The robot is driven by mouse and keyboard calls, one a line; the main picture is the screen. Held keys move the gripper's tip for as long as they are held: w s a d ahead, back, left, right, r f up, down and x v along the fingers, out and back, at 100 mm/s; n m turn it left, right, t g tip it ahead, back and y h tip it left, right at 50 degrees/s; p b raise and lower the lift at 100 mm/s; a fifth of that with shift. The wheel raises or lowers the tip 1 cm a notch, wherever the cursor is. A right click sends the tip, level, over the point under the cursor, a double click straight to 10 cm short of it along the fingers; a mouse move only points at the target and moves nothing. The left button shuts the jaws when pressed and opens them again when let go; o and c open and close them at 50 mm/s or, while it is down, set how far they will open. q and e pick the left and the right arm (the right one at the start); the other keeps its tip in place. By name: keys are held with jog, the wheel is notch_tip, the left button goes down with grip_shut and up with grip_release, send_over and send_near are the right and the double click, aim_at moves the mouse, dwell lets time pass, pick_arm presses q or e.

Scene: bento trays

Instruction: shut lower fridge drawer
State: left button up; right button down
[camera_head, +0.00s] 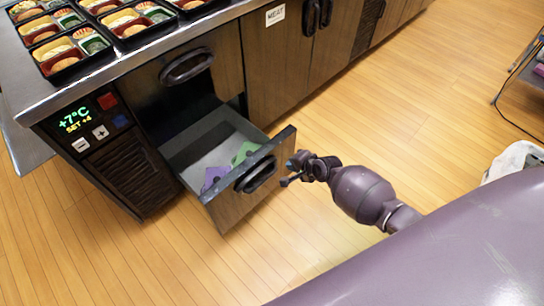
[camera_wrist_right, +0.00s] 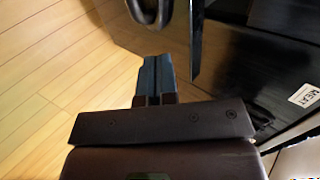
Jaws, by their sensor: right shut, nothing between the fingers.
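The lower fridge drawer (camera_head: 224,200) stands pulled out from the fridge counter, with a wooden front and a dark handle (camera_head: 256,175). A purple item (camera_head: 214,177) and a green item (camera_head: 244,153) lie inside it. My right gripper (camera_head: 289,172) is shut and empty, close to the right part of the drawer front; I cannot tell whether it touches. In the right wrist view, the shut fingers (camera_wrist_right: 154,77) point toward the drawer front (camera_wrist_right: 145,35), whose handle (camera_wrist_right: 150,10) shows at the top. My left gripper is not in view.
The upper drawer (camera_head: 205,85) is shut, with its own handle. A temperature panel (camera_head: 90,120) is on the left. Bento trays (camera_head: 70,52) stand on the metal counter. A cabinet labelled MEAT (camera_head: 275,15) is to the right. The wooden floor (camera_head: 400,110) to the right is clear.

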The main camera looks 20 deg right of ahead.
aim_at(269, 156)
jog(key=b+x, duration=0.1)
jog(key=x, duration=0.2)
jog(key=b+x, duration=0.1)
jog(key=x, duration=0.2)
jog(key=r+b+x, duration=0.1)
jog(key=x, duration=0.1)
jog(key=shift+w+a+f, duration=0.25)
jog(key=shift+w+f, duration=0.05)
jog(key=shift+w, duration=0.4)
jog(key=shift+w+a, duration=0.2)
jog(key=shift+w, duration=0.35)
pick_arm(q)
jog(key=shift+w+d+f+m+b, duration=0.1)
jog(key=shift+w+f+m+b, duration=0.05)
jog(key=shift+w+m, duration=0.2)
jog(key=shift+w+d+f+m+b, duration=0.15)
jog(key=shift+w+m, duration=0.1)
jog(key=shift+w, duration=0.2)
pick_arm(e)
jog(key=shift+w+r, duration=0.15)
jog(key=shift+w, duration=0.1)
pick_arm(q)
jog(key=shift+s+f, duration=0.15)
